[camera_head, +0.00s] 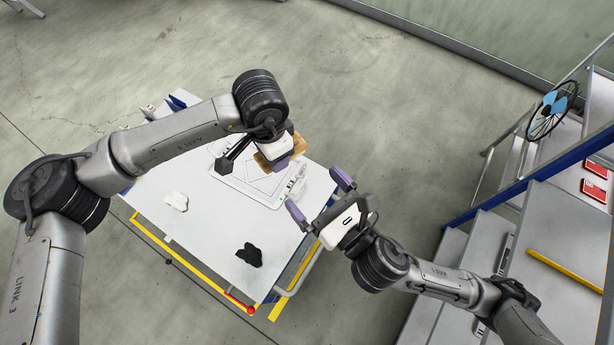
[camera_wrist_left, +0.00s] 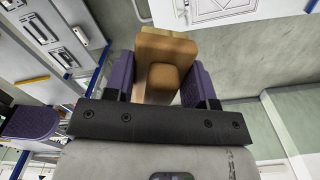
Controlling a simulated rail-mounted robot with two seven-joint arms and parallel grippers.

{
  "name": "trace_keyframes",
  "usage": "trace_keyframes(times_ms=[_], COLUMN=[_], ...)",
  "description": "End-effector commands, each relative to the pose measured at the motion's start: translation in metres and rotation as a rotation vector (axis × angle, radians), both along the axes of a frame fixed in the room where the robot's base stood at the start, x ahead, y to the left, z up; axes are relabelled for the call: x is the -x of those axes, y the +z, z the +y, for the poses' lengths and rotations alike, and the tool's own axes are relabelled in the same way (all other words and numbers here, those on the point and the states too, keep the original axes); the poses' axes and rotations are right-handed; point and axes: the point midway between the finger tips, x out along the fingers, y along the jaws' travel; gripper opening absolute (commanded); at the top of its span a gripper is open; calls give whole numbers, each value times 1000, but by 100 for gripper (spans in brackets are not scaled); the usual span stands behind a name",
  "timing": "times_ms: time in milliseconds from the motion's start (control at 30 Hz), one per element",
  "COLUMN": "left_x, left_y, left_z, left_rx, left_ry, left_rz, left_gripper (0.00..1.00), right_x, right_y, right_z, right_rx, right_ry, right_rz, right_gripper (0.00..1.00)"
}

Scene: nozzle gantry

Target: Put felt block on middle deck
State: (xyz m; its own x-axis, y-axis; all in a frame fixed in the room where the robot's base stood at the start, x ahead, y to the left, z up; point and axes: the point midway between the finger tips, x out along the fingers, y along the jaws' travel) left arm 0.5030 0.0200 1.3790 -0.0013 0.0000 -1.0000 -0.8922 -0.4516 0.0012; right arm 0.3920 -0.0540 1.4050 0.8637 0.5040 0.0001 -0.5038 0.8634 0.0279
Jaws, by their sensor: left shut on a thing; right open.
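A tan-brown block (camera_wrist_left: 166,47) with a raised grip, which I take for the felt block, sits between the purple fingers of my left gripper (camera_wrist_left: 162,82). The gripper is shut on it. In the head view the block (camera_head: 263,161) shows partly behind my left gripper (camera_head: 283,160), over the far part of the white table. My right gripper (camera_head: 320,197) is open and empty, by the table's right edge. Stepped grey decks stand at the right; a grey deck (camera_head: 550,225) there carries a yellow bar. I cannot tell for sure which is the middle deck.
The white table (camera_head: 205,245) holds a framed white sheet (camera_head: 250,188), a white glove (camera_head: 176,201) and a black glove (camera_head: 250,255). Red boxes (camera_head: 594,190) and a spoked wheel (camera_head: 550,112) are on the rack at the right. Open floor lies between table and rack.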

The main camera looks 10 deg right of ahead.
Motion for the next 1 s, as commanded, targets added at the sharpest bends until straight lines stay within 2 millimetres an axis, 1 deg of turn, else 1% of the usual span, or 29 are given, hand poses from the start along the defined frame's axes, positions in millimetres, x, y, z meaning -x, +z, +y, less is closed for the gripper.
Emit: trace_keyframes(times_ms=[167,267,700,900,1000], left_x=[2,8,48,60,63], left_y=[6,17,83,102,106], left_z=[5,12,63,78,82], left_rx=[1,1,1,0,0], left_ry=[32,93,520,646,680], left_rz=[-2,-4,-3,-2,-1], left_gripper=[17,17,17,17,17], right_x=[5,6,5,5,5], right_y=[0,0,0,0,0], right_z=[-3,-3,-3,-3,-3], right_rx=[1,1,1,0,0], right_ry=[0,0,0,0,0], right_rz=[2,1,1,0,0], right_gripper=[100,100,100,100,91])
